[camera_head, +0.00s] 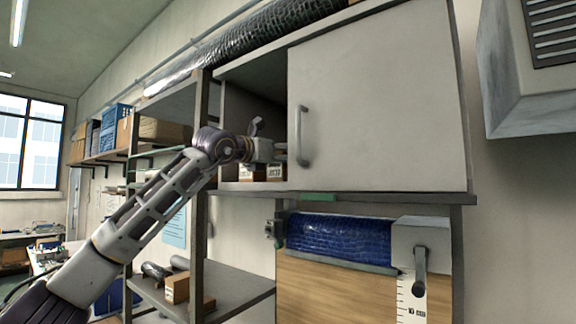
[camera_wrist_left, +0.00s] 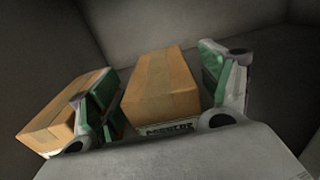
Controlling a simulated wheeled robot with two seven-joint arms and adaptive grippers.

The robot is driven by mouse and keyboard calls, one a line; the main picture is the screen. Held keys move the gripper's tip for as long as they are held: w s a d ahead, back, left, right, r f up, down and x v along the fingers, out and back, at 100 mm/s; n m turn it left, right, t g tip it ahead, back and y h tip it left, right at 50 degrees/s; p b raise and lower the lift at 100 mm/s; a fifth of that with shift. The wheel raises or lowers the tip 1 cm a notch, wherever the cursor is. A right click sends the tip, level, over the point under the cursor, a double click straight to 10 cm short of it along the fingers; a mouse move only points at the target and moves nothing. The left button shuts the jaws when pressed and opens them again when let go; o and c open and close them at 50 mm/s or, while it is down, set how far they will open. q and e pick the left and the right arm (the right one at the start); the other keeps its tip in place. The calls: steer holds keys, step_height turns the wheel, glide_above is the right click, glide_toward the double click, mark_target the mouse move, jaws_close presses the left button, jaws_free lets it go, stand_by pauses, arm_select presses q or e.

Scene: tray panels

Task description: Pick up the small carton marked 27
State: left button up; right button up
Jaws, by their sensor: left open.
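Two small brown cartons stand inside the open left part of the wall cabinet. In the left wrist view one carton (camera_wrist_left: 161,84) lies between the fingers of my left gripper (camera_wrist_left: 158,92), with a visible gap to the right finger. The other carton (camera_wrist_left: 62,112) lies to the left, outside the left finger, partly hidden by it. In the head view the cartons show low in the opening as a left one (camera_head: 246,173) and a right one (camera_head: 275,172), under my gripper (camera_head: 281,152). My left gripper is open. The labels are too small to read, so I cannot tell which is 27.
A closed grey cabinet door (camera_head: 385,105) with a vertical handle (camera_head: 302,136) bounds the opening on the right, close to my gripper. A shelf post (camera_head: 199,215) stands left of it. Below are a blue roll (camera_head: 338,236) and a lower shelf with boxes (camera_head: 177,288).

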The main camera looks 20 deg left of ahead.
arm_select(q)
steer(key=shift+w+d, duration=0.15)
steer(key=shift+w, duration=0.15)
arm_select(e)
steer(key=shift+r, duration=0.1)
steer(key=shift+a, duration=0.4)
arm_select(q)
steer(key=shift+s, duration=0.1)
steer(key=c, duration=1.3)
steer(key=shift+o, duration=0.2)
arm_select(e)
steer(key=shift+d, duration=0.2)
steer(key=shift+d, duration=0.1)
arm_select(q)
steer(key=shift+r, duration=0.1)
